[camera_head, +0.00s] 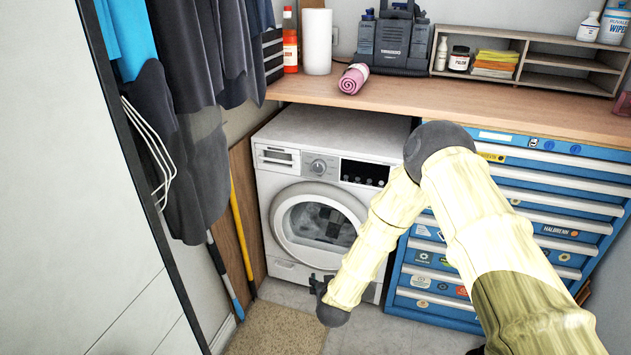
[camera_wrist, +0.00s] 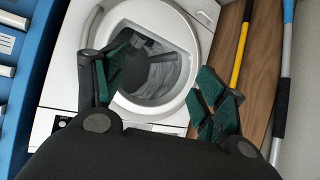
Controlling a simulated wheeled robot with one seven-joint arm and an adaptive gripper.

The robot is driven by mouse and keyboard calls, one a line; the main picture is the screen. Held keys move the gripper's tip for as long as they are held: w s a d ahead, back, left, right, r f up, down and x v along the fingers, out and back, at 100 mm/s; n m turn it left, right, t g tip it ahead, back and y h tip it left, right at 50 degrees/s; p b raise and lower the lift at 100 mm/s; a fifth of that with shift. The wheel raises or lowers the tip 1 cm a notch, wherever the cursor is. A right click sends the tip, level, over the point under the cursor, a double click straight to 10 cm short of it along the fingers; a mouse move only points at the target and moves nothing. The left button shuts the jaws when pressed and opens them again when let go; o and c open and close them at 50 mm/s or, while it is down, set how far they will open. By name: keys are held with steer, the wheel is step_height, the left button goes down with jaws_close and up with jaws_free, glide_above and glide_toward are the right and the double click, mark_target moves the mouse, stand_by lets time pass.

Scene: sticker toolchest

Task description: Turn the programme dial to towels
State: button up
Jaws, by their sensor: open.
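A white front-loading washing machine (camera_head: 350,130) stands under the wooden worktop, beside the blue tool chest. Its round programme dial (camera_head: 318,166) is on the front panel, between the drawer on the left and a dark display. The dial's markings are too small to read. My gripper (camera_head: 320,285) is low in front of the machine, below the door and well apart from the dial. In the wrist view my gripper (camera_wrist: 165,95) is open and empty, with its green-padded fingers spread before the round door (camera_wrist: 153,60). That view appears upside down, and the dial is not seen clearly there.
The blue tool chest (camera_head: 560,200) stands right of the washer. A yellow pole (camera_head: 242,235) and a blue pole lean at its left, below hanging clothes (camera_head: 205,160). A pink rolled towel (camera_head: 353,78) lies on the worktop (camera_head: 430,97). The floor before the machine is mostly clear.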

steer(key=w+a+r+t+h+b, duration=0.1)
steer(key=w+a+r, duration=0.1)
steer(key=w+r, duration=0.15)
steer(key=w+a+r+m+t+b, duration=0.1)
steer(key=w+r, duration=0.1)
steer(key=w, duration=0.3)
steer(key=w+a+r+t+h+b, duration=0.1)
steer(key=w+a+r, duration=0.1)
steer(key=w, duration=0.2)
steer(key=m+t+h+b, duration=0.2)
steer(key=m+t+h, duration=0.1)
steer(key=h, duration=0.1)
glide_toward(318, 168)
steer(key=b+x, duration=0.1)
steer(key=x, duration=0.7)
steer(key=shift+w, duration=0.3)
steer(key=c, duration=1.1)
